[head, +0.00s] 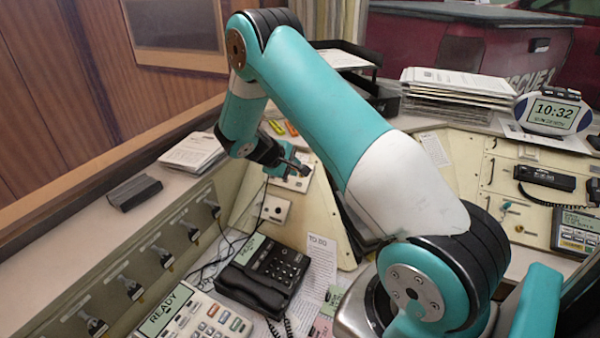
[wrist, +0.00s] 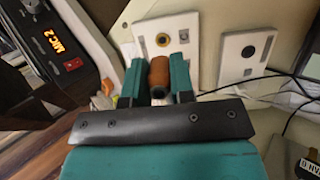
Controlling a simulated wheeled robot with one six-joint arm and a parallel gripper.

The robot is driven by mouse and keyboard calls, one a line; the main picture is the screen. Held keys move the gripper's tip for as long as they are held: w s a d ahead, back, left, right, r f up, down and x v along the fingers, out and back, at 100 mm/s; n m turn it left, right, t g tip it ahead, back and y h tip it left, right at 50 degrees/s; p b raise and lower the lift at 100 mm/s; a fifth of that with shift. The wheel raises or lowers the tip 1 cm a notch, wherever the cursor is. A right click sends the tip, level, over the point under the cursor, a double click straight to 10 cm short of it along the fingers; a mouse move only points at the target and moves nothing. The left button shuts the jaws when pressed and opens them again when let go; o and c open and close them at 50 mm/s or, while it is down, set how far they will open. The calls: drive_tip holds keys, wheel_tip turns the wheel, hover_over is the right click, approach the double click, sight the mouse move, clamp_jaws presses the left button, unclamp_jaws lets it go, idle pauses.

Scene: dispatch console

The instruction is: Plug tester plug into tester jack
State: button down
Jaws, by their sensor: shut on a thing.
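The tester plug, which I take to be the brown-orange ribbed cylinder (wrist: 160,76), is between the teal fingers of my gripper (wrist: 158,68) in the wrist view. In the head view my gripper (head: 298,168) is at the panel, in front of the upper plate (head: 302,181); the plug is not clear there.
A second white plate (wrist: 231,65) with a dark jack (wrist: 248,51) is to the right in the wrist view, with dark cables nearby. In the head view a black telephone (head: 265,270) stands below the panel.

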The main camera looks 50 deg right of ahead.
approach(280, 211)
drive_tip(key=shift+s+b+x, duration=0.2)
drive_tip(key=shift+b+x, duration=1.7)
drive_tip(key=shift+x, duration=0.5)
drive_tip(key=shift+b+x, duration=1)
drive_tip(key=shift+b, duration=0.1)
idle(1.1)
drive_tip(key=shift+c, duration=2.1)
unclamp_jaws()
drive_tip(key=shift+w, duration=0.2)
drive_tip(key=s+p+v, duration=0.1)
drive_tip(key=p+v, duration=0.3)
drive_tip(key=v, duration=0.3)
drive_tip(key=shift+s, duration=0.25)
